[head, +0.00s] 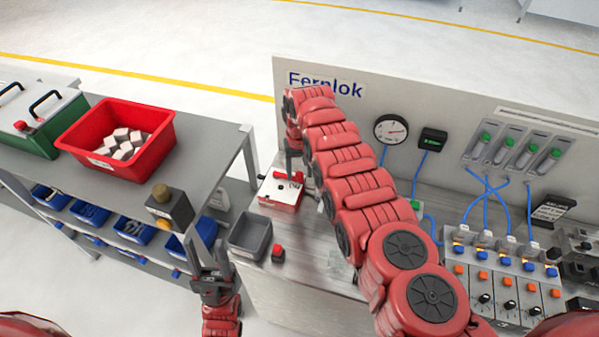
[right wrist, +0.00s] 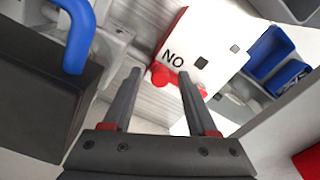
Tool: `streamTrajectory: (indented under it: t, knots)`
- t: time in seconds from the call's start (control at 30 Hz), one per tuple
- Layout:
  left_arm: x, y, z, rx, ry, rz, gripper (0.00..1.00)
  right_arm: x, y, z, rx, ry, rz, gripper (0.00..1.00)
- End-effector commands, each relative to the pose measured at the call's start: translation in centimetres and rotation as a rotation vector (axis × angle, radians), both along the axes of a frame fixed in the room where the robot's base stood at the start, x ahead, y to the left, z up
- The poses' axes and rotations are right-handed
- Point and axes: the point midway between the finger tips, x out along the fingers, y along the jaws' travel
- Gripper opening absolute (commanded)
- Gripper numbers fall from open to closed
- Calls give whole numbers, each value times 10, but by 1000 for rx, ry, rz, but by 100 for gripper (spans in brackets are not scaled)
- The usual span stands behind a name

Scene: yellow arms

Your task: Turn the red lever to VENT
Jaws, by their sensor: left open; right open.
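The valve box (head: 280,194) is white on top with red sides and stands on the grey bench. Its red lever (head: 290,176) lies at the box's top edge, partly hidden by my right gripper. In the right wrist view the box (right wrist: 205,50) shows the letters "NO", and the lever (right wrist: 160,76) appears beyond and between the fingertips. My right gripper (head: 299,168) is open, pointing down at the lever; contact cannot be told. No VENT mark is readable. My left gripper (head: 207,252) is open and empty, left of the grey bin.
A grey bin (head: 250,236) and a small red-topped item (head: 278,253) sit at the bench's front left. A back panel (head: 450,113) carries a gauge (head: 391,129) and blue hoses. A red crate (head: 85,137) stands on the left table.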

Motion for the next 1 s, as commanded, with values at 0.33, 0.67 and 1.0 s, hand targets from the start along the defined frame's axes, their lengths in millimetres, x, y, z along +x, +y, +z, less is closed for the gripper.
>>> streamTrajectory:
  t: [0.33,0.67,1.0]
  knots:
    - [0,0,0,0,0,0,50,0,0,0,0,1,0,38]
    - [0,0,0,0,0,0,50,0,0,0,0,1,0,0]
    - [0,0,0,0,0,0,50,0,0,0,0,1,0,0]
